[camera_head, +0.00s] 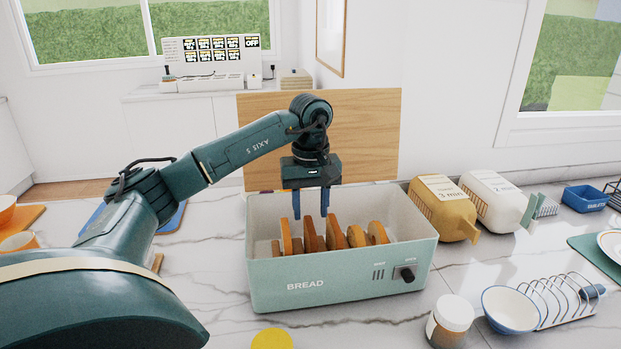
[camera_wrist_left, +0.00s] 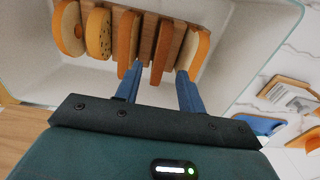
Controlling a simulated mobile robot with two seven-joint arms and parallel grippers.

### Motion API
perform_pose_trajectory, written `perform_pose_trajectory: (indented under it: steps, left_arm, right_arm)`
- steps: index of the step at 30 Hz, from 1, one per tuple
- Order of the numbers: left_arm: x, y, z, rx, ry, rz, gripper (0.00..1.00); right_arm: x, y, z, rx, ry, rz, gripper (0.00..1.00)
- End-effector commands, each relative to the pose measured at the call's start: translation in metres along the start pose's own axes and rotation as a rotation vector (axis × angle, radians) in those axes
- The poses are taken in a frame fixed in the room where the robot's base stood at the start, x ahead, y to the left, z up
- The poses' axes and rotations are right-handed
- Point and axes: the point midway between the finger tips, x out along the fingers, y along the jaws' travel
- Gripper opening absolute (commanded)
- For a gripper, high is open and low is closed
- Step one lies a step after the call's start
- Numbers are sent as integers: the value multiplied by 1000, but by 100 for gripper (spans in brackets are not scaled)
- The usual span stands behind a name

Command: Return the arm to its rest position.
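My left arm reaches in from the left over the pale green bread bin (camera_head: 262,278), marked BREAD. My left gripper (camera_head: 311,212) points down into the bin from its back side, with its two blue fingers apart. Several bread slices (camera_head: 356,236) stand upright in the bin between brown wooden dividers (camera_head: 333,232). The left wrist view also shows slices (camera_wrist_left: 99,34) and dividers (camera_wrist_left: 166,50). The fingers (camera_wrist_left: 159,70) are spread there with no slice seen gripped between them; whether the tips touch anything is unclear. My right gripper is out of view.
A jar (camera_head: 450,321), a bowl (camera_head: 509,309) and a wire toast rack (camera_head: 566,300) are at the front right. A wooden board (camera_head: 372,130) stands upright behind the bin.

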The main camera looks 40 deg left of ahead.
Motion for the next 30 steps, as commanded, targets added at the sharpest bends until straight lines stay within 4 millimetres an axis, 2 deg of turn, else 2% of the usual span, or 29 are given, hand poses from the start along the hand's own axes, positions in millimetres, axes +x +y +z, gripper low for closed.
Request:
perform_pose_trajectory:
  steps: [6, 12, 20, 30]
  left_arm:
    - [-54, 0, 0, -1, 3, 4, 39]
    - [-87, 0, 0, -1, 3, 1, 39]
    - [-96, 0, 0, -1, 0, -1, 39]
    - [-95, 0, 0, -1, 0, -1, 39]
  right_arm:
    - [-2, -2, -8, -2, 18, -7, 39]
    - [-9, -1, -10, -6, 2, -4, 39]
    - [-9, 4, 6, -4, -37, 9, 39]
    - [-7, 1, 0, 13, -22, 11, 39]
